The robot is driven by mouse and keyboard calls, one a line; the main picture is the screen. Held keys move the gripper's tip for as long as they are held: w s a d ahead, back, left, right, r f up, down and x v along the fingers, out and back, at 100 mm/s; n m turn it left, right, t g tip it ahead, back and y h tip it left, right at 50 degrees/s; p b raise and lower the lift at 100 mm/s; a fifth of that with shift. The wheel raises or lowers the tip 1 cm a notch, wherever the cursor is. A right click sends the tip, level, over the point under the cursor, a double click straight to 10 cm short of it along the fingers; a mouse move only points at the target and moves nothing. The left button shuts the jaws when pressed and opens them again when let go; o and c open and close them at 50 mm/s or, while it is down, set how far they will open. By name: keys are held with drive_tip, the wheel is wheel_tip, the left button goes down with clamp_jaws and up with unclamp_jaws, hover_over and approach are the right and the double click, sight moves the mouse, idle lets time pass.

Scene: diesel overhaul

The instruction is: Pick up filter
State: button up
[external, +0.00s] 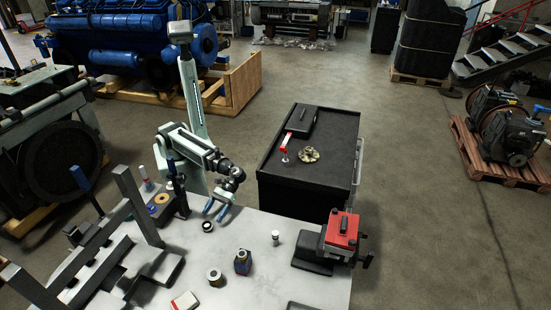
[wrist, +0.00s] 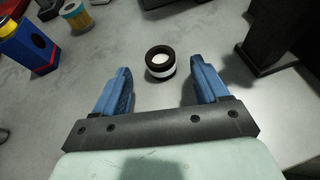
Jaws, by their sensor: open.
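My gripper (external: 216,210) hangs low over the near table with its blue fingers apart and empty. In the wrist view, my gripper (wrist: 160,80) shows one finger on each side, with bare table between them. A short cylinder with a black ring top and a white band (wrist: 160,63) stands upright just beyond the fingertips, roughly centred between them. In the external view, this black-and-white cylinder (external: 207,226) is just below and left of the fingers. A yellow-and-blue cylinder (wrist: 76,16) stands at the wrist view's upper left. I cannot tell for certain which cylinder is the filter.
A blue-and-red box (wrist: 27,46) stands beside the yellow cylinder. The external view shows this box (external: 243,262), a small white cylinder (external: 275,238) and a red-topped device (external: 341,232) to the right. Dark metal stands (external: 140,205) rise at left. The light table between them is mostly clear.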

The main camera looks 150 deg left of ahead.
sight(207, 223)
drive_tip(key=shift+x, duration=3.15)
drive_tip(key=shift+f, duration=0.1)
drive_tip(key=shift+c, duration=0.4)
drive_tip(key=c, duration=1.1)
drive_tip(key=shift+c, duration=0.2)
drive_tip(key=shift+r, duration=5.05)
